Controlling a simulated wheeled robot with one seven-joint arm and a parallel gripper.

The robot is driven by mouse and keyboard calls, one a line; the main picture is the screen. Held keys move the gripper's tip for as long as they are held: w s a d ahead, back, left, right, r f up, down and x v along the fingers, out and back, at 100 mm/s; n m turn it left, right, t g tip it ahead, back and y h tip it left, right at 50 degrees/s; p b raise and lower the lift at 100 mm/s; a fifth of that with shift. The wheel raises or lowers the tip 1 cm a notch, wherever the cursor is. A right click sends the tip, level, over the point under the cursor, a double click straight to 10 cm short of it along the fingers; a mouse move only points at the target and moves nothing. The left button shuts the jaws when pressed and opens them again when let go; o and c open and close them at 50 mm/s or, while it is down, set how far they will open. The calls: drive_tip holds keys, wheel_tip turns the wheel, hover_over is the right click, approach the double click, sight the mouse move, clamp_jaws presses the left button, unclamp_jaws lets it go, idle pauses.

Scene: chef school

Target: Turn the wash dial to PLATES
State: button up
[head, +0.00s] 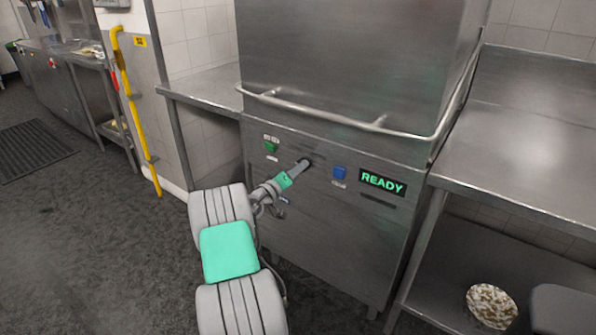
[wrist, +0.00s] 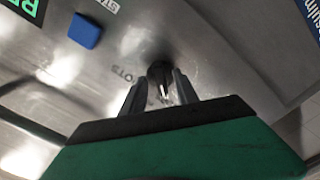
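The wash dial (wrist: 160,72) is a small dark round knob with a bright mark, on the steel front of the dishwasher (head: 330,230). In the wrist view my gripper (wrist: 160,84) has its two fingers close together at either side of the dial, which fills the gap between them. An upside-down label reading POTS (wrist: 129,75) sits beside it; I see no PLATES label. In the head view my gripper (head: 302,167) reaches the panel and hides the dial there. The dial's exact pointing is hard to tell.
A blue button (head: 339,172) and a green READY display (head: 383,183) are right of my gripper; a green button (head: 270,147) is to its left. A bar handle (head: 340,121) crosses above.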

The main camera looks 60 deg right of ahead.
drive_tip(key=shift+d, duration=0.1)
drive_tip(key=shift+c, duration=0.2)
clamp_jaws()
idle(0.4)
